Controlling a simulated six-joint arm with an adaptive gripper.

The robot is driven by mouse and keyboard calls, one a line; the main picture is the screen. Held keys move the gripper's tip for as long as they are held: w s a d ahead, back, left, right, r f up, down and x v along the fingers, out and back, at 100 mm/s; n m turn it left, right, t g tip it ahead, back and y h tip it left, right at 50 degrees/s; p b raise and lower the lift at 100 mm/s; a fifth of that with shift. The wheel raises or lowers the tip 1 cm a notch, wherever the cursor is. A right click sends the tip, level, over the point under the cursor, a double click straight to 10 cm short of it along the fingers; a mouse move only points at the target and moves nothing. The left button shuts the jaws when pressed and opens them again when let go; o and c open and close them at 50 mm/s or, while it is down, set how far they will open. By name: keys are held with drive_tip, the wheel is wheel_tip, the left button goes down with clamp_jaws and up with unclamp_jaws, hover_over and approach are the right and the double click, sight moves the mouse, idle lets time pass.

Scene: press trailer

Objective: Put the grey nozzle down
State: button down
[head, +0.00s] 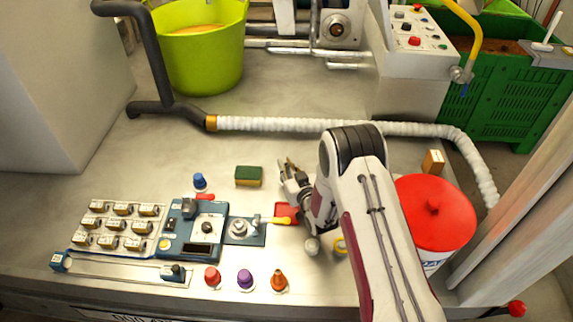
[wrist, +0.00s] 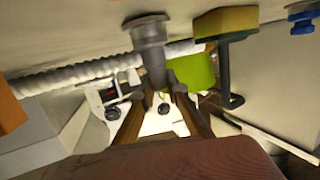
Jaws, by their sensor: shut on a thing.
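The grey nozzle (wrist: 152,40) is between the two fingers of my gripper (wrist: 158,100) in the wrist view, with its wide flange toward the table top. I cannot tell whether the flange touches the table. In the head view my gripper (head: 287,172) is low over the table, just right of the sponge. The nozzle is hard to make out there among the fingers. A blue nozzle (head: 199,181) stands left of the sponge. Red (head: 212,277), purple (head: 245,279) and orange (head: 278,281) nozzles stand in a row near the front edge.
A green and yellow sponge (head: 248,176) lies close to my gripper. A white ribbed hose (head: 290,124) runs behind. A blue device (head: 195,230) and a tray of small blocks (head: 118,225) lie left. A red-lidded tub (head: 435,212) stands right. Bare table lies between sponge and hose.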

drive_tip(key=c, duration=2)
unclamp_jaws()
drive_tip(key=shift+f, duration=0.1)
drive_tip(key=shift+v, duration=2.5)
drive_tip(key=shift+r, duration=3.6)
